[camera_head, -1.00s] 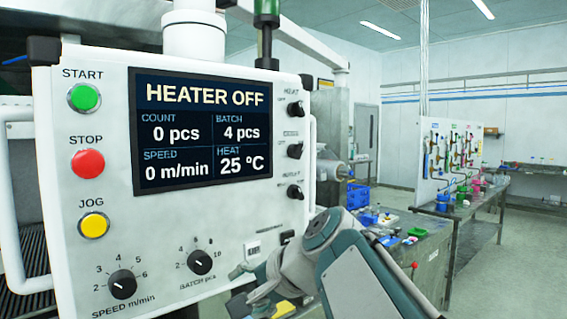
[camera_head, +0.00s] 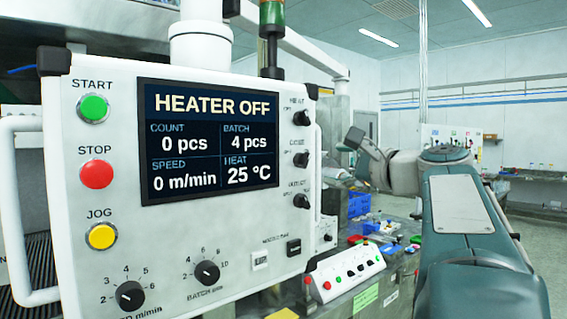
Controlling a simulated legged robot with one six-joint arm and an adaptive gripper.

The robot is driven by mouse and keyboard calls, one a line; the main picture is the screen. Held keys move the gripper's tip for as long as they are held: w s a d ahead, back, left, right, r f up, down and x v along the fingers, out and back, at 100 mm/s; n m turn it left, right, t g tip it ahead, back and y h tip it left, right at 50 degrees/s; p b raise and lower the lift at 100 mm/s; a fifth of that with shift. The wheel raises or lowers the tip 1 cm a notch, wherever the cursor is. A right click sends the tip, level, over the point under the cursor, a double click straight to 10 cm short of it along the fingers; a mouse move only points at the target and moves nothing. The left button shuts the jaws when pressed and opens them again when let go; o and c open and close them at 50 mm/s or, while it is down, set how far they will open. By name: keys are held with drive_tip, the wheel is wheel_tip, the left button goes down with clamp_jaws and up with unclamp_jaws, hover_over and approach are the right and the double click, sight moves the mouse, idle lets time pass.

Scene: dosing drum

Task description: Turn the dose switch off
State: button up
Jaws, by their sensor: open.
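The control panel (camera_head: 219,240) fills the left of the head view. A column of three black rotary switches runs down its right side: the heat switch (camera_head: 301,118) on top, a middle switch (camera_head: 301,159) whose blurred label seems to read dose, and a lower switch (camera_head: 301,201) with an unclear label. Which way the middle knob points is too small to tell. My gripper (camera_head: 351,139) shows only as a small dark end of my arm, right of the middle switch, apart from it in the picture. It is open; its fingers are hard to make out.
The panel screen (camera_head: 208,142) reads HEATER OFF. Start, stop and jog buttons and two dials are on the panel's left and bottom. A white box with small buttons (camera_head: 345,276) stands below right. A bench with blue bins (camera_head: 358,204) is behind.

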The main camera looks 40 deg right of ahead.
sight(308, 162)
drive_tip(key=w, duration=0.2)
drive_tip(key=w+a, duration=0.1)
drive_tip(key=w, duration=0.1)
drive_tip(key=w+a, duration=0.1)
drive_tip(key=w, duration=0.1)
drive_tip(key=shift+a+r, duration=0.1)
drive_tip(key=shift+w, duration=0.3)
drive_tip(key=shift+w+d, duration=0.15)
drive_tip(key=shift+d, duration=0.4)
drive_tip(key=shift+a, duration=0.2)
clamp_jaws()
